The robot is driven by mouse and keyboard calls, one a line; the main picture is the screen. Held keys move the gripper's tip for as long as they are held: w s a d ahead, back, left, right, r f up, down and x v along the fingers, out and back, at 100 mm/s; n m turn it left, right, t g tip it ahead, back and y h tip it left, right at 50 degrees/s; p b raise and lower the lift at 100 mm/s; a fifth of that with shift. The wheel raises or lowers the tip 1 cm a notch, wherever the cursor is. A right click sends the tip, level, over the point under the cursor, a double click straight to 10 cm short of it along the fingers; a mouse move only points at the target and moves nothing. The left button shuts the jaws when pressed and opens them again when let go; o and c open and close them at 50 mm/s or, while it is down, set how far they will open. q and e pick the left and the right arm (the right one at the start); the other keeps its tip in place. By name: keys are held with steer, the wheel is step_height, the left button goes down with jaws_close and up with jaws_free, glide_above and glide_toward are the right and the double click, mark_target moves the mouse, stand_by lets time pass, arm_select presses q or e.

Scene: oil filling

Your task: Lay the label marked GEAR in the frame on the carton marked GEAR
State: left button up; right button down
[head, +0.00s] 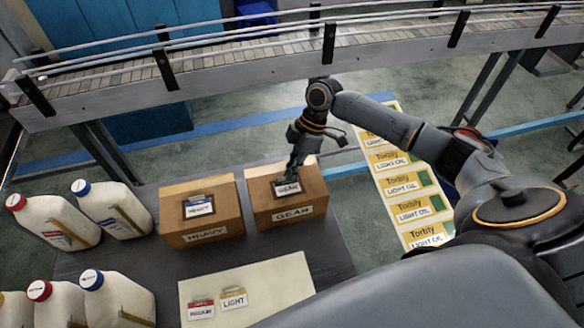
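The carton marked GEAR (316,200) stands on the dark table, with a dark-edged frame on its top. The GEAR label (288,189) shows in that frame, and its upper part is hidden by my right gripper (287,178). The gripper points down with its fingertips at the label's far edge. The fingers look close together, but I cannot tell whether they grip the label. My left gripper is not in view.
The carton marked HEAVY (202,234) stands just left, with a HEAVY label (199,208) on top. A pale mat (270,290) in front holds a red-topped label (201,309) and a LIGHT label (233,298). White jugs (115,210) stand at left. A conveyor (230,62) runs behind.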

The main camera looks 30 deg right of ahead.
steer(key=c, duration=1)
jaws_free()
steer(key=shift+c, duration=0.2)
step_height(320, 180, up, 8)
steer(key=p, duration=0.7)
steer(key=shift+p, duration=0.3)
